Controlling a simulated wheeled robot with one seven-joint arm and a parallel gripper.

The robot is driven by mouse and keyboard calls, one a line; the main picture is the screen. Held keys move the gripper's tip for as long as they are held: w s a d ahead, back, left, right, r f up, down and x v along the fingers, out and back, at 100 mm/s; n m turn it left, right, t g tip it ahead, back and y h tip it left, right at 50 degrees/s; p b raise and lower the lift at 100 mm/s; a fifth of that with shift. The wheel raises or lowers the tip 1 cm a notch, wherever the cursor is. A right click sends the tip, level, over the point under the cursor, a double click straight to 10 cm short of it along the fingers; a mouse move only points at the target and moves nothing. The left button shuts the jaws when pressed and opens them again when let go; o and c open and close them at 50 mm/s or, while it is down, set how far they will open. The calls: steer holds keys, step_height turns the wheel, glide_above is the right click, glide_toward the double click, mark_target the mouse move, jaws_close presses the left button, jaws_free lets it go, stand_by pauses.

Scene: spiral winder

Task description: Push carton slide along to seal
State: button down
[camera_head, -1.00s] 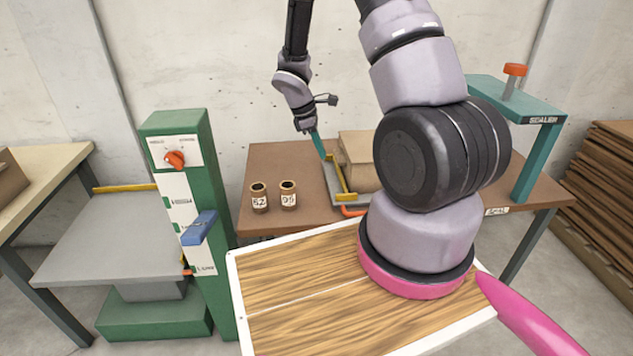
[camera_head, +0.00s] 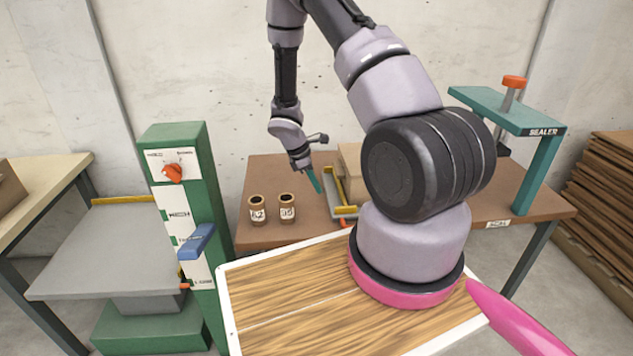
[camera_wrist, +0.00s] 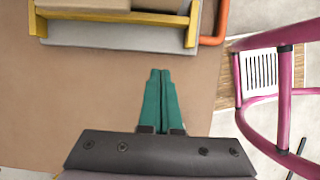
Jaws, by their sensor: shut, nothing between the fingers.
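The cardboard carton (camera_head: 351,168) sits on a grey slide (camera_head: 338,204) with a yellow bar (camera_head: 340,190), on the brown table. My arm hides much of the carton's right side. In the wrist view the slide's yellow bar (camera_wrist: 115,16) and an orange-red handle (camera_wrist: 221,22) show at the top. My gripper (camera_head: 319,190) has teal fingers, shut and empty, just left of the slide. In the wrist view the fingertips (camera_wrist: 160,74) are over bare table, apart from the yellow bar. The teal sealer (camera_head: 522,115) with its orange knob stands at the table's right.
Two labelled brown jars (camera_head: 272,208) stand left of the slide. A green machine (camera_head: 185,200) with a grey platform (camera_head: 110,250) is at the left. Stacked brown sheets (camera_head: 605,185) stand at the far right. Bare table (camera_head: 275,172) lies behind the jars.

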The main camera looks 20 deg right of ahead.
mark_target(339, 205)
steer(key=x, duration=0.6)
steer(key=shift+s+d+r, duration=0.1)
steer(key=shift+s+d, duration=0.1)
steer(key=shift+d, duration=0.4)
steer(key=shift+s+d, duration=0.2)
steer(key=shift+d, duration=0.4)
steer(key=shift+s+d, duration=0.2)
steer(key=shift+d, duration=0.55)
steer(key=shift+d, duration=0.1)
